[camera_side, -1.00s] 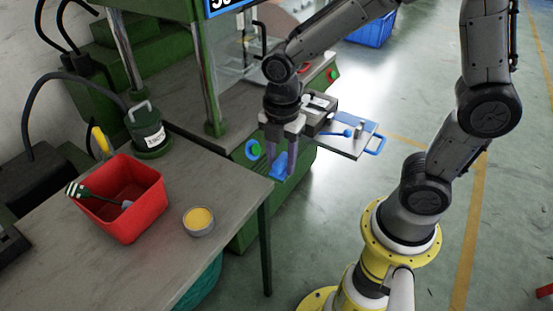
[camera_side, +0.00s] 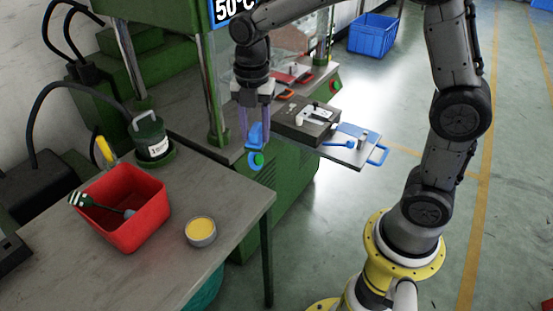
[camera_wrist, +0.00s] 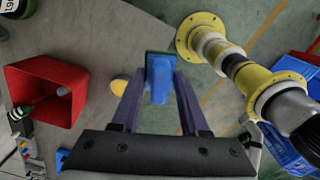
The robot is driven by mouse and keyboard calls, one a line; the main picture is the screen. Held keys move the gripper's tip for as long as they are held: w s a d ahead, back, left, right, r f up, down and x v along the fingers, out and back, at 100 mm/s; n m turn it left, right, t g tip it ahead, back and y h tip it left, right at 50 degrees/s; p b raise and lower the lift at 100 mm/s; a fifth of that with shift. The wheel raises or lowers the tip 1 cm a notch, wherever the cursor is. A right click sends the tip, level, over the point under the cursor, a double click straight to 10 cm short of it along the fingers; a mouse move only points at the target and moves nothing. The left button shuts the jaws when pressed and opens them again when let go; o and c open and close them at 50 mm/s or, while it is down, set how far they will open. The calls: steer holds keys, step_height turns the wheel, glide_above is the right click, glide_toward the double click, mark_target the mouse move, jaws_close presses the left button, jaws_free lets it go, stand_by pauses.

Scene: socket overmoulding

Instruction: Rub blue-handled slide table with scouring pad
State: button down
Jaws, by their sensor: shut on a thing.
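My gripper (camera_side: 256,132) is shut on the scouring pad (camera_side: 255,134), a blue block held in the air near the front edge of the press bench. In the wrist view the pad (camera_wrist: 158,82) sits between the fingertips with a green edge at its far end. The blue-handled slide table (camera_side: 348,155) is a flat plate to the right, sticking out from the press, with a blue loop handle at its outer end. My gripper is left of it and apart from it. The slide table is not identifiable in the wrist view.
A dark mould block (camera_side: 305,122) stands at the slide table's inner end. A blue tool and a small metal cylinder (camera_side: 363,136) are on its plate. The side table holds a red bin (camera_side: 130,212), a yellow-filled tin (camera_side: 200,232) and a green weight (camera_side: 149,137).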

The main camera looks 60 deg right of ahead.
steer(key=w+d+m, duration=0.1)
steer(key=w+d, duration=0.5)
steer(key=d, duration=0.5)
steer(key=w+d+m, duration=0.1)
steer(key=w+d, duration=0.5)
steer(key=d, duration=0.5)
steer(key=s+d+f+m, duration=0.15)
steer(key=d+f, duration=0.25)
steer(key=d, duration=0.4)
steer(key=shift+a+f, duration=0.15)
steer(key=shift+f, duration=1.65)
steer(key=shift+a+f, duration=0.15)
steer(key=shift+f, duration=1.65)
steer(key=shift+d+f, duration=0.25)
steer(key=shift+f, duration=0.05)
steer(key=shift+d+f, duration=0.1)
steer(key=shift+d, duration=3.4)
steer(key=shift+a, duration=3.65)
steer(key=shift+a+r, duration=0.15)
steer(key=shift+r, duration=0.05)
step_height(320, 180, up, 8)
